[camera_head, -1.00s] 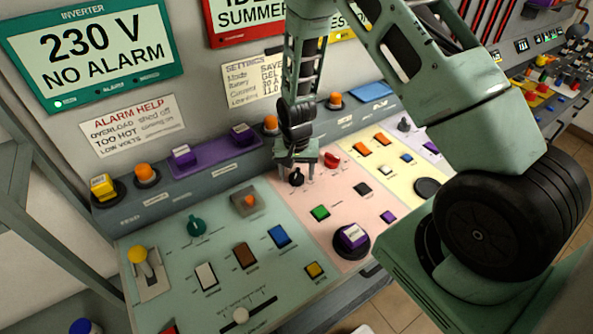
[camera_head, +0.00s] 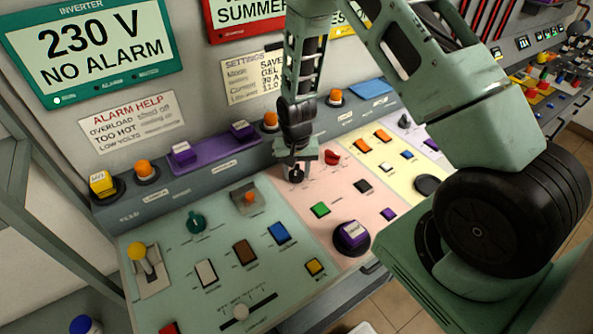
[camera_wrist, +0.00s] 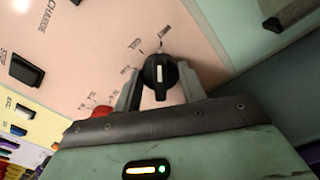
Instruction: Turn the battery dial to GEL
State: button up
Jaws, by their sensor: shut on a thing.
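The battery dial is a round black knob with a white line on its face, seen in the wrist view (camera_wrist: 160,74) on the pink panel. The letters GEL are printed beside it, up and left in that view, among small scale marks. My gripper (camera_wrist: 160,90) has one finger on each side of the knob and is shut on it. In the head view my gripper (camera_head: 298,172) points down at the back left of the pink section, and the dial is mostly hidden there. The white line runs roughly upright in the wrist view; which end is the pointer I cannot tell.
A red knob (camera_head: 332,157) stands close to the right of my gripper. An orange-topped control (camera_head: 270,121) stands on the ledge behind. The settings card (camera_head: 254,78) is partly covered by my arm.

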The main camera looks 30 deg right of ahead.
aim_at(297, 170)
jog(key=n+b, duration=0.1)
jog(key=n, duration=0.2)
jog(key=shift+n+b, duration=0.35)
jog(key=shift+n, duration=0.05)
jog(key=n+b, duration=0.1)
jog(key=n, duration=0.3)
dwell(0.5)
jog(key=o, duration=1)
jog(key=shift+r, duration=0.1)
notch_tip(297, 170, up, 17)
jog(key=b, duration=0.3)
jog(key=shift+r, duration=0.15)
